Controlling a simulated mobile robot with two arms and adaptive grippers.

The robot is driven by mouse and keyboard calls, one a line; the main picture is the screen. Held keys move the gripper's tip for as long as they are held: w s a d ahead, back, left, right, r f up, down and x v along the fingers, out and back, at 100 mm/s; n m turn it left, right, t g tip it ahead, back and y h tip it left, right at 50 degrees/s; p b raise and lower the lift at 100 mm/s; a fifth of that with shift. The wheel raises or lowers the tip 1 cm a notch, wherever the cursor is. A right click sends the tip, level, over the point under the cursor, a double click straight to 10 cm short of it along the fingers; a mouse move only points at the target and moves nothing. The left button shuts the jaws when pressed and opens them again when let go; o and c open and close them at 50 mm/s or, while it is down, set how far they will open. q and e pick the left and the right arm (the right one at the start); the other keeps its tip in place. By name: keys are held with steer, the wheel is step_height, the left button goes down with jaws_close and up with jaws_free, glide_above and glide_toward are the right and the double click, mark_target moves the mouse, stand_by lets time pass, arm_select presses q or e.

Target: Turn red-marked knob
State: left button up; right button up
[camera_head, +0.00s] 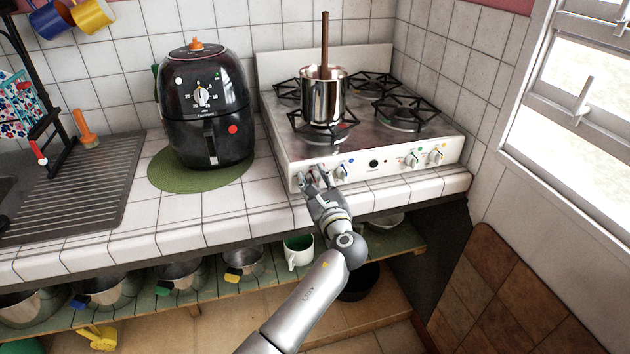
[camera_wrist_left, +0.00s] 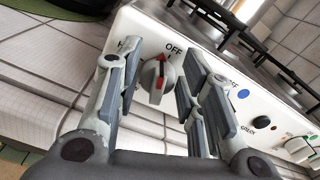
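The red-marked knob (camera_wrist_left: 157,82) is a grey stove knob with a red pointer, below the word OFF on the white front panel. In the left wrist view the pointer aims up toward OFF. My left gripper (camera_wrist_left: 160,72) is open, with one finger on each side of this knob and gaps visible beside it. In the head view my left gripper (camera_head: 316,178) is at the left end of the stove (camera_head: 300,148) front and largely hides the knob. My right gripper is in neither view.
A steel pot (camera_head: 322,103) with a wooden handle in it stands on a front-left burner. More knobs (camera_head: 412,159) line the panel to the right. A black air fryer (camera_head: 204,110) stands left of the stove. A shelf with pots and a white mug (camera_head: 298,252) lies below the counter.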

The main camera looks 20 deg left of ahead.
arm_select(q)
steer(key=shift+o, duration=0.5)
steer(key=v, duration=1.2)
jaws_close()
stand_by(1.1)
